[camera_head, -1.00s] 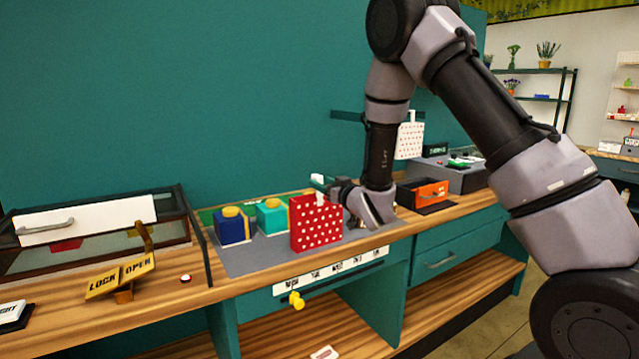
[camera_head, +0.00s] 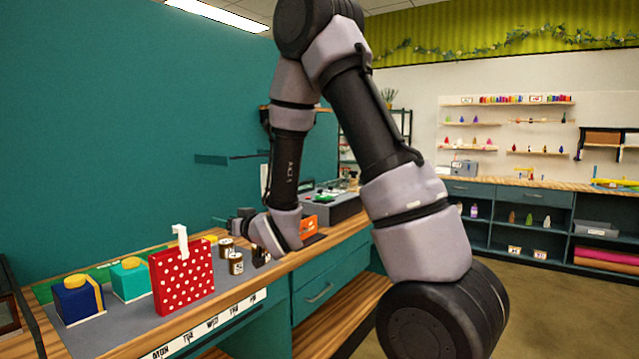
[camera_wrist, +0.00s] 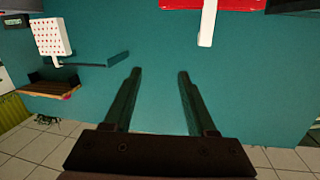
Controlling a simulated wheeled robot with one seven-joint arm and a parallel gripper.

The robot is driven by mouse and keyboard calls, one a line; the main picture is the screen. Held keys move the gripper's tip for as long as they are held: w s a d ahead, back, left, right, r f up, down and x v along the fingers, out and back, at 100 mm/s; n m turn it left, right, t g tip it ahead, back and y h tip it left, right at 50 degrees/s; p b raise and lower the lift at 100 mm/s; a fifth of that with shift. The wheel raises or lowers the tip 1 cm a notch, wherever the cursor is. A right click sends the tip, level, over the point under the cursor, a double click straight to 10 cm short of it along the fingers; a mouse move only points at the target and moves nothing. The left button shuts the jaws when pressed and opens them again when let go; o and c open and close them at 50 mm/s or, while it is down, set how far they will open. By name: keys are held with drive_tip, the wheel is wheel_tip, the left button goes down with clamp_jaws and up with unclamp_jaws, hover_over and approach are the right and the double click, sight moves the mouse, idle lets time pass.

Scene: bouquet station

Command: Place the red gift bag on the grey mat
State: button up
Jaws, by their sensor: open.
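The red gift bag (camera_head: 183,278) with white dots and a white handle stands upright on the grey mat (camera_head: 118,326) on the wooden counter. My gripper (camera_head: 232,222) is behind and to the right of the bag, apart from it, with its fingers small and hard to make out in the head view. In the wrist view my gripper (camera_wrist: 158,72) is open, with nothing between its fingers. The red bag (camera_wrist: 232,4) shows at the top edge there, with its white handle (camera_wrist: 207,24) pointing down in the picture.
A blue box (camera_head: 76,301) and a teal box (camera_head: 129,281) with yellow tops stand left of the bag. Several spools (camera_head: 235,264) stand to its right. An orange box (camera_head: 308,228) sits further along. A white dotted bag (camera_wrist: 52,37) hangs by the teal wall.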

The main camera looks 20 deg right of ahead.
drive_tip(key=s+d+r+m+g+h, duration=0.3)
drive_tip(key=s+d+r+m+h, duration=0.25)
drive_tip(key=d+r, duration=0.7)
drive_tip(key=s+d+r+m+g, duration=0.1)
drive_tip(key=s+d+g, duration=0.1)
drive_tip(key=s, duration=0.9)
drive_tip(key=s+d+r+m+g, duration=0.1)
drive_tip(key=s+d+g, duration=0.2)
drive_tip(key=s, duration=0.8)
drive_tip(key=shift+s+y, duration=0.25)
drive_tip(key=shift+y, duration=0.1)
